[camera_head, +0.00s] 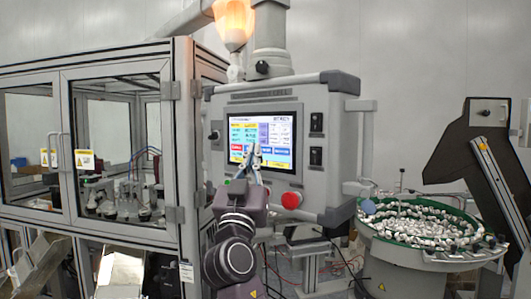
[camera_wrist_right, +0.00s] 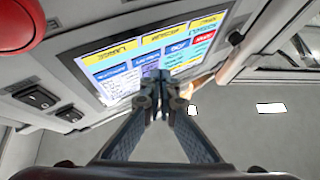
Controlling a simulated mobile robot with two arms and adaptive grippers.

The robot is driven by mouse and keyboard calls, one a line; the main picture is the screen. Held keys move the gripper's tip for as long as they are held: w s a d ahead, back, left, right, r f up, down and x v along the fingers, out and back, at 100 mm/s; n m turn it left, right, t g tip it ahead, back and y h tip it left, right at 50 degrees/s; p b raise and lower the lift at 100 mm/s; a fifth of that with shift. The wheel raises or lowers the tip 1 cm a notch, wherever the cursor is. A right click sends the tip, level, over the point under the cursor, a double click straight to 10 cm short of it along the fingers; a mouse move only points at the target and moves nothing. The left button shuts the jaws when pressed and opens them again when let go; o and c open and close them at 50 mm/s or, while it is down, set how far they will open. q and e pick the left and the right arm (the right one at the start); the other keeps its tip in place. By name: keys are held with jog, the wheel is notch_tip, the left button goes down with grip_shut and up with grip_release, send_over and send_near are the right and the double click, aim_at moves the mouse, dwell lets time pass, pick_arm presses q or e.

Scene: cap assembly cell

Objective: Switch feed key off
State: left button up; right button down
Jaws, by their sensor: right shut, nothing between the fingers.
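The grey control panel (camera_head: 335,185) hangs from a column and carries a lit screen (camera_head: 262,138). A small dark knob or key switch (camera_head: 213,135) sits left of the screen; a dark knob also shows at the screen's far side in the right wrist view (camera_wrist_right: 235,38). Two black rocker switches (camera_head: 316,122) (camera_head: 316,156) are right of the screen. I cannot read any label to tell which is the feed key. My right gripper (camera_head: 255,150) is shut and empty in front of the screen's lower middle; its fingertips also show in the right wrist view (camera_wrist_right: 157,88). My left gripper is out of view.
A red button (camera_head: 291,200) sticks out below the screen, close to my right gripper. A glazed machine enclosure (camera_head: 183,150) stands to the left. A green-rimmed bowl feeder (camera_head: 385,245) full of small pale parts stands to the right. An orange lamp (camera_head: 234,22) glows above.

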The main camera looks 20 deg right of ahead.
jog(key=a, duration=0.1)
jog(key=s+a+b, duration=0.1)
jog(key=s+a, duration=0.1)
jog(key=a, duration=0.1)
jog(key=shift+b, duration=0.35)
